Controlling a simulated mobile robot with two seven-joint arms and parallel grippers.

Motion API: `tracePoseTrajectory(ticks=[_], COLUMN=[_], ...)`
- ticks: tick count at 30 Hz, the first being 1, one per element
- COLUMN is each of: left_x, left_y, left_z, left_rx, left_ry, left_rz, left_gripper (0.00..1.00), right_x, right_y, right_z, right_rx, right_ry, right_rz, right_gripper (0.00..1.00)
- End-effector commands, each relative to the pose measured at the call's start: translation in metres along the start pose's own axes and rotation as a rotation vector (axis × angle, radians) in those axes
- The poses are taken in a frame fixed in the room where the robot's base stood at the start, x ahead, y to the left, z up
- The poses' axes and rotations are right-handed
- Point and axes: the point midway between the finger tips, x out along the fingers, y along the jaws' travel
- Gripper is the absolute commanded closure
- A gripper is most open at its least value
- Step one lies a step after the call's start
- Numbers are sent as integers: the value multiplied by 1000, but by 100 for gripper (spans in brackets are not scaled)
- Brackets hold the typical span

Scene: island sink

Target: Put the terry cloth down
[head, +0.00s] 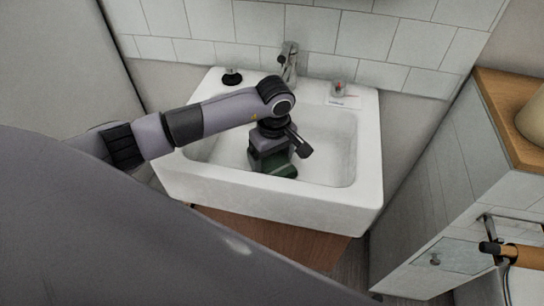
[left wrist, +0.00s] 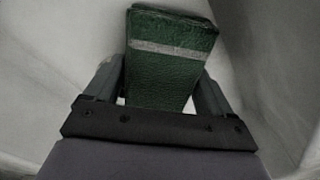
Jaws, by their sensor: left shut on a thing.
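The terry cloth (left wrist: 168,72) is a folded dark green block with a pale stripe across it in the left wrist view. My left gripper (left wrist: 163,95) is shut on it, with one finger on each side. In the head view the gripper (head: 275,168) is down inside the white sink basin, and a bit of the green cloth (head: 281,170) shows beneath it. I cannot tell whether the cloth touches the basin floor. My right gripper is not in view.
The white sink (head: 330,196) stands against a tiled wall, with a chrome faucet (head: 289,62) at its back. A black-topped item (head: 232,76) and a small cup (head: 338,89) stand on the back ledge. The basin's right side is clear. A cabinet (head: 440,190) stands at right.

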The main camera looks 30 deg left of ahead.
Motion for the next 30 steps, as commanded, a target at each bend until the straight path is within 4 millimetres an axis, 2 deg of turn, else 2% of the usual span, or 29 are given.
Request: tracePoseTrajectory(ticks=[3, 4, 5, 6, 13, 17, 30], left_x=[4, 4, 3, 3, 2, -6, -95], left_y=[0, 0, 0, 0, 0, 1, 1], left_z=[0, 0, 0, 0, 0, -1, -1], left_rx=[0, 0, 0, 0, 0, 0, 0], left_ry=[1, 0, 0, 0, 0, 1, 3], left_rz=[0, 0, 0, -1, -1, 3, 4], left_gripper=[55, 13, 3, 0, 0, 0, 0], right_x=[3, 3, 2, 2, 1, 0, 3], right_y=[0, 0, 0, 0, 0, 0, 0], right_z=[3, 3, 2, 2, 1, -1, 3], right_rx=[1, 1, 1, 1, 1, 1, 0], right_ry=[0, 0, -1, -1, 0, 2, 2], right_rz=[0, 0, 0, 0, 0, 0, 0], right_gripper=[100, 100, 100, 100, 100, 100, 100])
